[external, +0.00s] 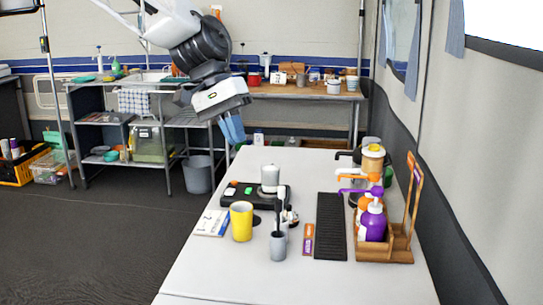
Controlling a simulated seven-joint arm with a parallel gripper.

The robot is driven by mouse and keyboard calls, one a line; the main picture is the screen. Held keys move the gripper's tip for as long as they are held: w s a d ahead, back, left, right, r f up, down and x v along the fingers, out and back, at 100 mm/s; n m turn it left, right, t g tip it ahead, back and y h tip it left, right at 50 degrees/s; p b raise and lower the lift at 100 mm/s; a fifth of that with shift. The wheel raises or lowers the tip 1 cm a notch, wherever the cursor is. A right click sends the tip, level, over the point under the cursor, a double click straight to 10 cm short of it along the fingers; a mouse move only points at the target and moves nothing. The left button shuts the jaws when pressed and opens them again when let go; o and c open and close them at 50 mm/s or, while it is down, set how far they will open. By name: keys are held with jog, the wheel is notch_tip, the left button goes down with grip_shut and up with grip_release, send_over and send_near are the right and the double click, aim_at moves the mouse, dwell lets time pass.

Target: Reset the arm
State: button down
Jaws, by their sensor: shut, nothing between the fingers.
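My gripper (232,129) shows in the external view at the upper middle. It hangs in the air above the far left edge of the white table (190,272), its blue-grey fingers pointing down and slightly right. The fingers are together and hold nothing. My gripper is apart from everything on the table.
On the table stand a yellow cup (241,222), a black scale-like device (243,192) bearing a grey container (270,177), a grey cup with utensils (279,245), a black mat (331,226) and a wooden caddy (398,249) with bottles. The table's front is clear.

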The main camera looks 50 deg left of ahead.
jog(key=s+d+r+m+y, duration=0.1)
jog(key=s+r+m+y, duration=0.1)
jog(key=s, duration=1.4)
jog(key=s+d+r+m+t+y, duration=0.1)
jog(key=s+r+m+y, duration=0.2)
jog(key=s, duration=1.4)
jog(key=shift+s+d+r+m, duration=0.2)
jog(key=shift+d+r+m, duration=0.05)
jog(key=shift+m, duration=0.75)
